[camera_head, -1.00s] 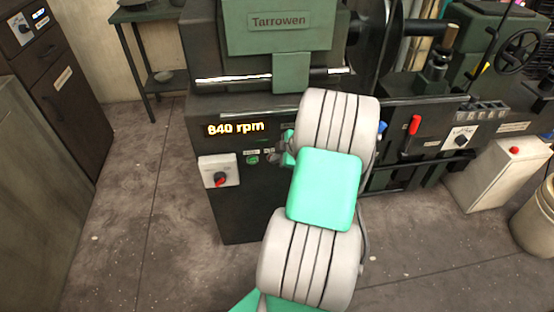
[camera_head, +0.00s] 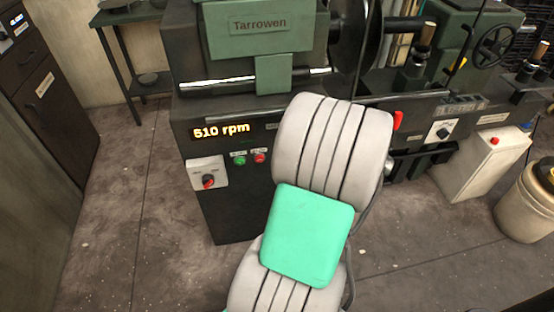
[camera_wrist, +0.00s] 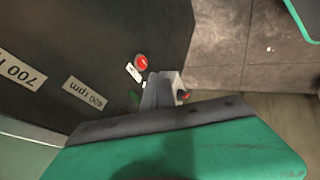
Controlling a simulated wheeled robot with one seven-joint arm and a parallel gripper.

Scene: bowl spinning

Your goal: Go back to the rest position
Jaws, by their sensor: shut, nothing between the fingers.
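My gripper (camera_wrist: 158,78) is shut and empty in the wrist view. Its dark fingers point toward the control panel, apart from what I can judge of depth. In the head view my own arm hides it. The spinning machine (camera_head: 225,185) has a lit display (camera_head: 221,131) that seems to read 510 rpm. Below it are a green button (camera_head: 239,160), a red button (camera_head: 260,158) and a white switch box with a red knob (camera_head: 208,181). The red button also shows in the wrist view (camera_wrist: 141,63), left of the fingers, and the switch box (camera_wrist: 183,93) just right of them.
A horizontal metal bar (camera_head: 225,85) crosses the machine's front. A red-handled lever (camera_head: 398,120) is right of my arm. A white pedestal (camera_head: 482,165) and a beige bin (camera_head: 525,205) stand at right. A dark cabinet (camera_head: 45,90) stands at left. The floor (camera_head: 130,200) between is clear.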

